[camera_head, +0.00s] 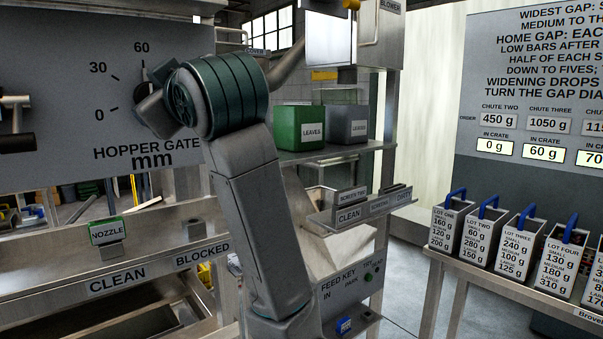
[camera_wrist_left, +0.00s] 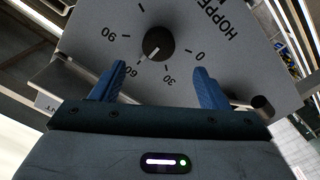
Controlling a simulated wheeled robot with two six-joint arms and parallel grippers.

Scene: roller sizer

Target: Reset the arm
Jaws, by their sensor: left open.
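My left arm (camera_head: 244,180) rises through the middle of the head view, with its wrist bent in front of the hopper gate panel. In the left wrist view my left gripper (camera_wrist_left: 160,66) is open, its two blue fingers apart and empty. The black hopper gate knob (camera_wrist_left: 158,44) is ahead of the fingertips, in line with the space between them, and nothing grips it. In the head view my arm mostly hides the knob and the gripper. My right gripper is not in view.
The grey hopper gate panel (camera_head: 60,70) stands close to my wrist. A green leaves bin (camera_head: 299,127) and a grey bin (camera_head: 347,125) sit on a shelf behind. A steel rack with labelled trays (camera_head: 349,214) is right of my arm. Several lot boxes (camera_head: 453,220) line a table at right.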

